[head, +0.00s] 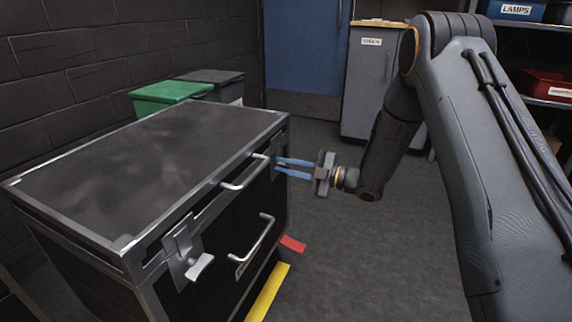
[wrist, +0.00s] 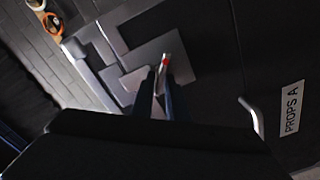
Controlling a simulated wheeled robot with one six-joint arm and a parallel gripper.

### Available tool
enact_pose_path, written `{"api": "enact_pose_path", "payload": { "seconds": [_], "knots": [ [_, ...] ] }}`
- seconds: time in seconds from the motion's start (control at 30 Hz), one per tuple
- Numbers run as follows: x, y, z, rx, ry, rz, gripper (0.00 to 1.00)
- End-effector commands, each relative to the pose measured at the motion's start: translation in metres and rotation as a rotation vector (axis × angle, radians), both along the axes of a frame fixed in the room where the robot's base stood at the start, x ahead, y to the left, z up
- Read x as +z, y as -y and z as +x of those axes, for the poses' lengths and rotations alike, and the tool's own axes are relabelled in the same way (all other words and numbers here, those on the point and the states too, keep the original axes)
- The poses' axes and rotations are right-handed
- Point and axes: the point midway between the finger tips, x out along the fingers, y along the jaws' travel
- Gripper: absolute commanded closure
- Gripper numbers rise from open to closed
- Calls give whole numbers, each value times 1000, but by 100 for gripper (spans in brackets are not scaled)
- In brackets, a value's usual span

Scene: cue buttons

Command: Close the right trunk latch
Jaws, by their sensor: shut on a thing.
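The black trunk (head: 120,165) with silver edges stands at the left in the head view, its lid down. My gripper (head: 278,167) reaches in from the right with blue fingers at the far end of the trunk's front. In the wrist view the right latch (wrist: 188,62) is a grey plate on the trunk face. A thin pale lever with a red tip (wrist: 166,60) shows between my fingertips, and the gripper is shut on it. My fingers hide part of the lever, so its exact angle is unclear. The left latch (head: 184,249) is at the near end, its lever sticking outward.
Two silver handles, one on the lid (head: 246,173) and one on the body (head: 255,238), stick out between the latches. A green bin (head: 165,95) stands behind the trunk. The floor right of the trunk is clear.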

Motion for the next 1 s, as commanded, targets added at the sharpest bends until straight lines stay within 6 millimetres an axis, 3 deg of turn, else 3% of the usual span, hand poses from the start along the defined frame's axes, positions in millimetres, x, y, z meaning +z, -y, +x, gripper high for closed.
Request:
{"api": "enact_pose_path", "payload": {
  "seconds": [1.0],
  "knots": [
    [-8,2,1,-10,383,-146,100]
  ]
}}
